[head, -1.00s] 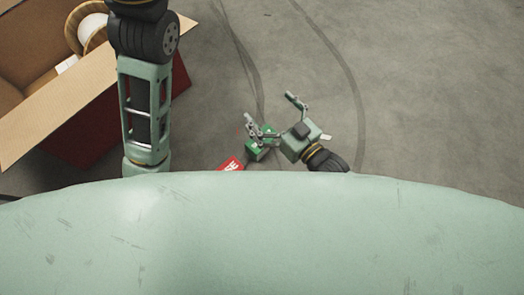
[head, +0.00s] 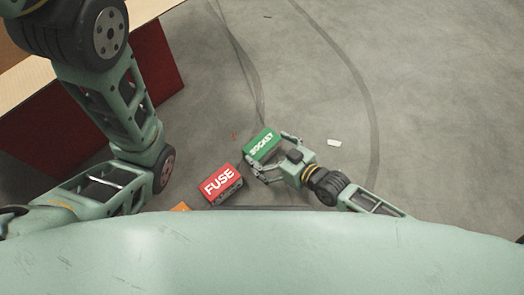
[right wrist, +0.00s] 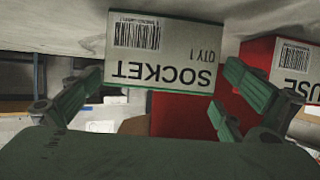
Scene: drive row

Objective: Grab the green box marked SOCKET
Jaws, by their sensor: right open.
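The green box marked SOCKET (head: 262,141) sits on the floor near the middle of the head view. In the right wrist view its pale label face (right wrist: 165,50) shows upside down with a barcode. My right gripper (head: 268,156) is open at the box's lower right side, with one finger toward each end. In the right wrist view the box lies ahead between the two spread fingers, with gaps on both sides. Whether a finger touches it I cannot tell. My left arm shows at the left, but its gripper is out of view.
A red box marked FUSE (head: 220,184) stands close by at the lower left; it also shows in the right wrist view (right wrist: 258,52). A bit of an orange thing (head: 180,207) shows below it. A small white piece (head: 334,142) lies right of my gripper. The floor to the right is clear.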

